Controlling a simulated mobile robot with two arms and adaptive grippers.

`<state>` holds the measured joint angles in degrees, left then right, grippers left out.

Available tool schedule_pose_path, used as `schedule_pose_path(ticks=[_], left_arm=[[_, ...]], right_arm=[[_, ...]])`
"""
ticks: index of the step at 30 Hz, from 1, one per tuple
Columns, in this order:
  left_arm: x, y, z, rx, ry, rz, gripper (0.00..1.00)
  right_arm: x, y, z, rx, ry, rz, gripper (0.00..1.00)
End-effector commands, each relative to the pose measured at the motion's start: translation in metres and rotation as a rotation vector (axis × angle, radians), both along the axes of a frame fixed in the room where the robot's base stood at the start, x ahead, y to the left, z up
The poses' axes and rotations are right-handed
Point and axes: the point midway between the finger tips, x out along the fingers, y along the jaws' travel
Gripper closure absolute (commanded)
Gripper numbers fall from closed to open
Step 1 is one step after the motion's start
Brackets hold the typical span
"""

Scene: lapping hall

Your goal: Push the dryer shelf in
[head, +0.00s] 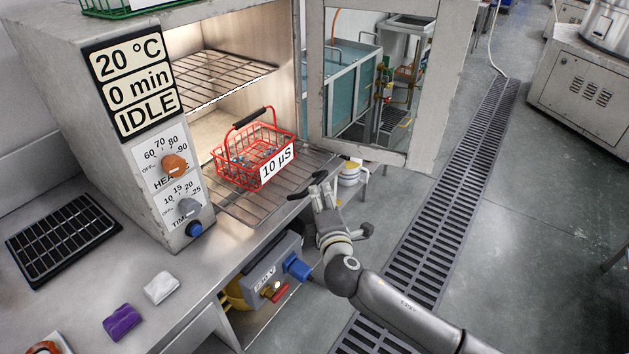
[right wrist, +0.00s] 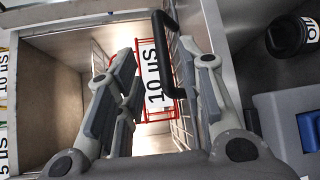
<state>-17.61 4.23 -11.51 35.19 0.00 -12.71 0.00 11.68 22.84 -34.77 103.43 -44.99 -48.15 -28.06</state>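The dryer (head: 135,30) stands open, its panel reading 20 °C, 0 min, IDLE. Its lower wire shelf (head: 245,208) is pulled partly out past the front opening; it also shows in the right wrist view (right wrist: 182,128). A red wire basket (head: 228,176) labelled 10 µS stands upright on it, also in the right wrist view (right wrist: 143,48). A black bar (head: 299,192), seemingly the shelf's handle, is at the shelf's front edge. My right gripper (head: 322,196) is just at this edge, fingers apart and empty; they also show in the right wrist view (right wrist: 157,75). Contact cannot be told. My left gripper is out of view.
The dryer door (head: 436,90) stands open to the right. An upper wire shelf (head: 215,78) is inside the dryer. A blue plug (head: 297,267) and a grey box sit below the counter. The counter holds a black grid mat (head: 62,225), white cloth (head: 160,287) and purple cloth (head: 122,322).

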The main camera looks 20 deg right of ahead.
Motion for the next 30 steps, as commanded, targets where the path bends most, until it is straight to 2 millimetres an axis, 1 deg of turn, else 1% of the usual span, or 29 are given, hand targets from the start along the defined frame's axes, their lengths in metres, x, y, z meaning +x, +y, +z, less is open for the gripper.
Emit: schedule_pose_path(ticks=[1,6,12,18,27,29,30], left_arm=[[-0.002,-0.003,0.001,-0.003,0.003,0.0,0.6],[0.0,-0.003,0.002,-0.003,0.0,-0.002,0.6],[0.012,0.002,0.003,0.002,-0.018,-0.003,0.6],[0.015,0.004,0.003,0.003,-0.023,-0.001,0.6],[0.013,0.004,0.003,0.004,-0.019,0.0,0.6],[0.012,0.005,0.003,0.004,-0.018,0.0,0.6],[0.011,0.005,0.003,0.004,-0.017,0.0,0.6]], right_arm=[[0.01,-0.001,0.0,-0.001,-0.001,-0.001,0.65],[0.038,-0.005,-0.005,0.0,0.001,-0.001,0.65],[0.063,-0.008,-0.009,0.001,0.001,0.001,0.65],[0.074,-0.01,-0.011,0.002,0.002,0.0,0.65],[0.075,-0.01,-0.011,0.002,0.002,0.001,0.65],[0.075,-0.01,-0.011,0.002,0.002,0.001,0.71],[0.075,-0.01,-0.011,0.002,0.002,0.0,0.76]])
